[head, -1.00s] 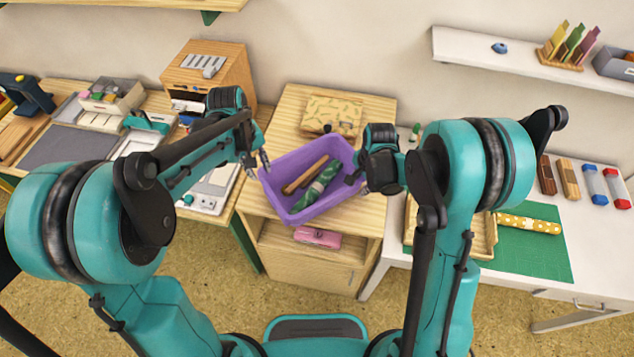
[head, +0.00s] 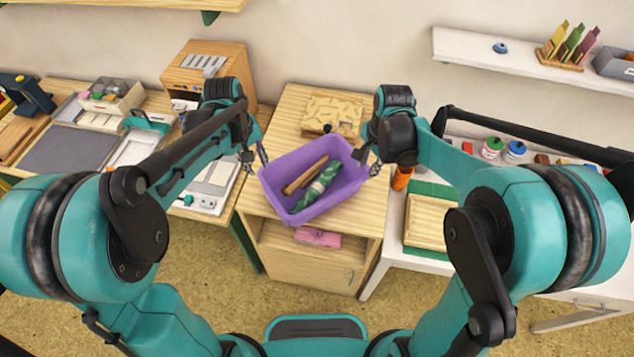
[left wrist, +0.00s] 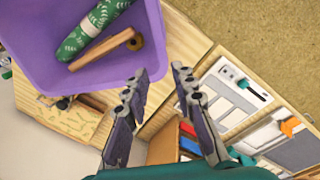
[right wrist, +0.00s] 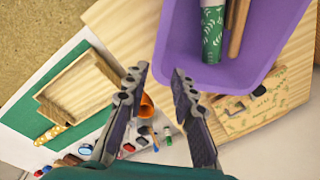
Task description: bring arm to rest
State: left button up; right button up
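My left gripper (head: 257,160) is beside the left end of a purple bin (head: 285,166) on the wooden cabinet. In the left wrist view its fingers (left wrist: 158,75) are apart with nothing between them. My right gripper (head: 370,164) is by the bin's right end. In the right wrist view its fingers (right wrist: 160,74) are also apart and empty. The bin holds a green patterned roll (head: 318,190) and a wooden rod (head: 304,176). Both also show in the left wrist view, the roll (left wrist: 85,33) and the rod (left wrist: 100,50).
A patterned box (head: 330,112) lies behind the bin. A pink case (head: 318,237) lies in the cabinet's open compartment. The left bench (head: 60,150) carries several tools.

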jog(key=shift+r, duration=0.1)
dwell(0.5)
